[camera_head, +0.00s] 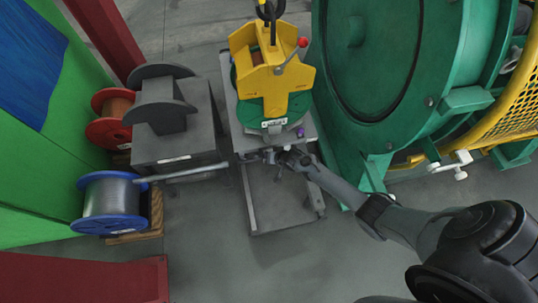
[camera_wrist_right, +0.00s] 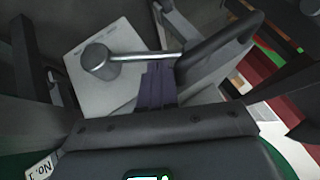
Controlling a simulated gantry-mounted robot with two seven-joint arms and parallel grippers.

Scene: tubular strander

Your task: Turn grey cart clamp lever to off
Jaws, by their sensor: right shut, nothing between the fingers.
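The grey cart (camera_head: 229,85) stands in the middle of the head view, under a green reel (camera_head: 290,108) and a yellow lifting frame (camera_head: 262,85). My right gripper (camera_head: 288,158) is at the cart's near edge. In the right wrist view, a lever with a round grey end (camera_wrist_right: 97,58), a thin metal rod and a dark grip crosses in front of my right gripper (camera_wrist_right: 158,72). Its fingers are shut with nothing between them, close to the rod; I cannot tell whether they touch. In the head view the lever is too small to make out clearly. My left gripper is not in view.
A large green machine (camera_head: 385,70) with a yellow mesh guard (camera_head: 510,95) stands at the right. Left of the cart are a grey block (camera_head: 178,140), a copper reel (camera_head: 110,115) and a blue-flanged wire spool (camera_head: 110,200). The floor in front is clear.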

